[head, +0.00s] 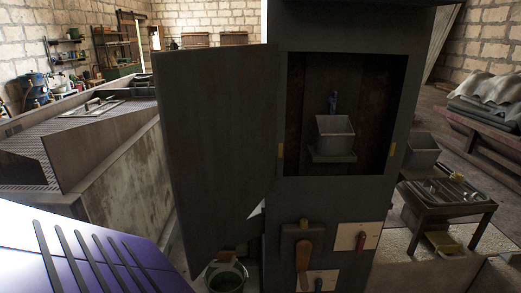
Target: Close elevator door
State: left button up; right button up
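The elevator door (212,140) is a large dark grey panel, swung open to the left of the dark elevator cabinet (345,28). Its right edge meets the cabinet's left side. The square opening of the cabinet is uncovered. Inside it a grey bucket (335,135) sits on a small support, below a bluish hook-like part (333,103). Small yellowish pieces show on both sides of the opening. Neither of my grippers is in view.
Below the opening are a brown-handled lever (303,256) and a red-handled switch (361,240). A green bucket (226,277) stands under the door. A large metal bin (110,165) is at left. A low table (449,196) with metal items and another bucket (422,150) stand at right.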

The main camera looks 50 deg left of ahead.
aim_at(217, 106)
jog(key=i+u, duration=0.15)
jog(key=u, duration=0.95)
